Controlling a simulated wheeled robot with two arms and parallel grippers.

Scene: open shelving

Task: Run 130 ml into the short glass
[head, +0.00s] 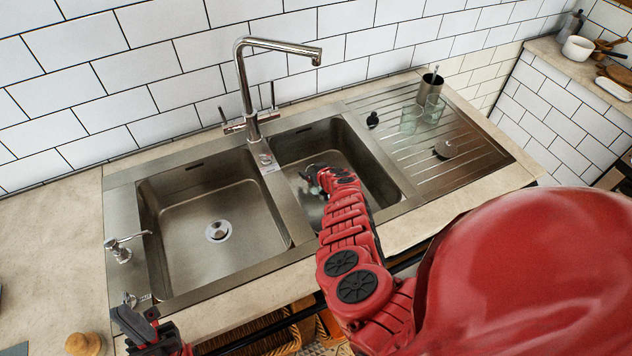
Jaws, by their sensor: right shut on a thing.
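My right gripper (316,180) reaches down into the right basin, under the tap's spout side. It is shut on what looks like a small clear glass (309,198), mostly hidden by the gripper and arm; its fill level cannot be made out. Two clear glasses, one (410,121) shorter-looking and another (433,109) beside a metal cup, stand on the drainboard. The chrome tap (245,85) arches over with its spout to the right; no stream of water shows. My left gripper (140,318) is at the lower left, in front of the counter, its fingers too unclear to read.
The left basin (185,215) is empty with a drain. A steel cup (430,85), a dark stopper (373,120) and a round strainer (445,150) are on the ribbed drainboard (480,150). The left counter is mostly clear.

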